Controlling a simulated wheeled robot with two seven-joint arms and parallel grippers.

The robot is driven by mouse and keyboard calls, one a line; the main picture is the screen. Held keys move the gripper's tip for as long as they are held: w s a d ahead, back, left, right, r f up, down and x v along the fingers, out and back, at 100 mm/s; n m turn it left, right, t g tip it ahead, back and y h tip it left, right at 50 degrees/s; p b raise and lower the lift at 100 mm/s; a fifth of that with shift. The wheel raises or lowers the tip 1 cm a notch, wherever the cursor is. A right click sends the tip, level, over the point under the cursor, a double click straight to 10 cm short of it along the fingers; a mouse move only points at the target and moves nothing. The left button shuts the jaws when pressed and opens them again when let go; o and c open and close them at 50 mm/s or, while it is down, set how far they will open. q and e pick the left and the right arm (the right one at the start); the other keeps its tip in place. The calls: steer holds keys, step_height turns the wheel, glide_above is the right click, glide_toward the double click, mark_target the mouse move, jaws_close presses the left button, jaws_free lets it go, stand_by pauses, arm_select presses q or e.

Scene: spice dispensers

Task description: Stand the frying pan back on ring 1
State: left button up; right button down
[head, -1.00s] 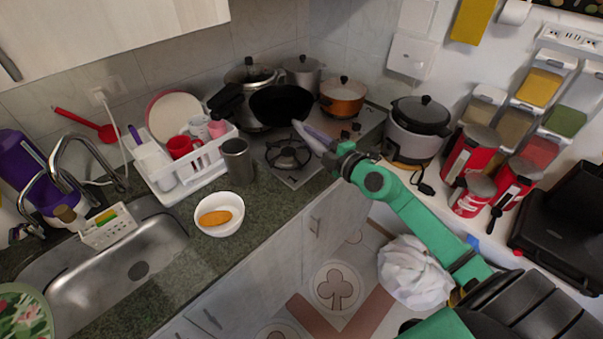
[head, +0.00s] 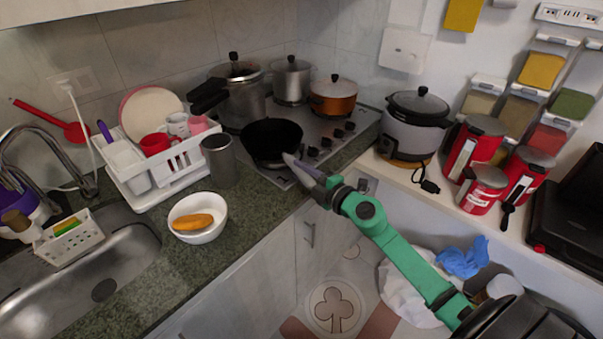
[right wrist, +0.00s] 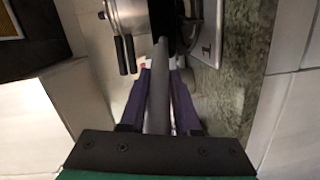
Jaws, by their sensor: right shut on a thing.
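The black frying pan (head: 271,139) is over the front-left part of the hob (head: 318,135) and hides the ring that showed there earlier. I cannot tell whether its base touches the ring. My right gripper (head: 290,161) is at the pan's near right side, shut on its handle. In the right wrist view, the grey handle (right wrist: 160,85) runs between my two purple fingers (right wrist: 160,100). My left gripper is not in view.
A pressure cooker (head: 238,92), a steel pot (head: 291,78) and an orange pot (head: 333,97) stand behind the pan. A steel cup (head: 219,160) and white dish rack (head: 170,165) are to its left. A white bowl (head: 197,226) stands on the counter.

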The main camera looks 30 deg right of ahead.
steer(key=shift+f+b, duration=0.3)
steer(key=shift+f, duration=0.05)
steer(key=c, duration=0.6)
jaws_free()
steer(key=shift+s, duration=0.1)
